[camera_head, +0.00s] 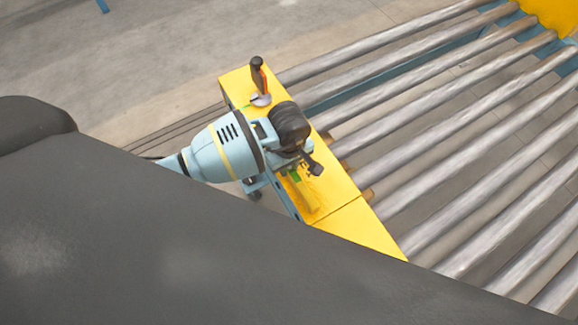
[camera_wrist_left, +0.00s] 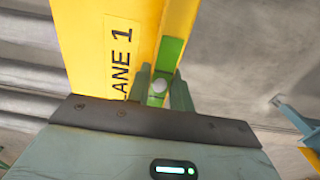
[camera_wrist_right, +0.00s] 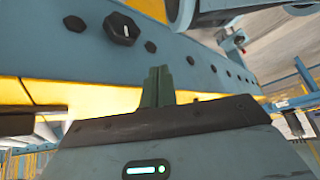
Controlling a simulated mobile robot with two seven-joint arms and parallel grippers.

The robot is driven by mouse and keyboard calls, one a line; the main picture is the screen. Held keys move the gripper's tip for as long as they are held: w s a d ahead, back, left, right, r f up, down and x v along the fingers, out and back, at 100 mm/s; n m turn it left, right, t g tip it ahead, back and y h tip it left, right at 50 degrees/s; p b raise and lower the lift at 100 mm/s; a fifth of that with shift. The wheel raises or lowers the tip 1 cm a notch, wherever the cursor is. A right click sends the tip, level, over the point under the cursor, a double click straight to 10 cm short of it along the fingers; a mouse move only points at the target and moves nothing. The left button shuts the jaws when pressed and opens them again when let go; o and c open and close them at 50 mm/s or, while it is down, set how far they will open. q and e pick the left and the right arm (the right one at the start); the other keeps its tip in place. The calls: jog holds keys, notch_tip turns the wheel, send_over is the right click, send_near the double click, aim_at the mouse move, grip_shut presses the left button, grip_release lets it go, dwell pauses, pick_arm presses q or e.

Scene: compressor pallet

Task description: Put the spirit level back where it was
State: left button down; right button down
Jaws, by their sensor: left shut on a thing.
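The spirit level (camera_wrist_left: 172,52) shows in the left wrist view as a narrow green and yellow bar with a pale round spot. My left gripper (camera_wrist_left: 162,88) has one finger on each side of it and is shut on it. The bar is beside the yellow face marked LANE 1 (camera_wrist_left: 121,45); I cannot tell whether they touch. In the head view my left gripper (camera_head: 297,168) is over the yellow ledge (camera_head: 345,222), and its wrist hides part of the bar. My right gripper (camera_wrist_right: 158,86) shows only in its wrist view, fingers together and empty, near a blue beam.
A tool with an orange and black handle (camera_head: 258,76) stands at the ledge's far end. Metal rollers (camera_head: 440,125) run off to the right. The blue beam (camera_wrist_right: 190,65) has bolts and a black knob (camera_wrist_right: 121,29). My dark arm covers the head view's lower left.

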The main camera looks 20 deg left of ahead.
pick_arm(q)
jog(key=shift+f, duration=0.75)
jog(key=shift+w, duration=0.1)
jog(key=shift+f, duration=0.25)
jog(key=c, duration=1.3)
grip_release()
jog(key=shift+o, duration=0.2)
jog(key=shift+r, duration=0.2)
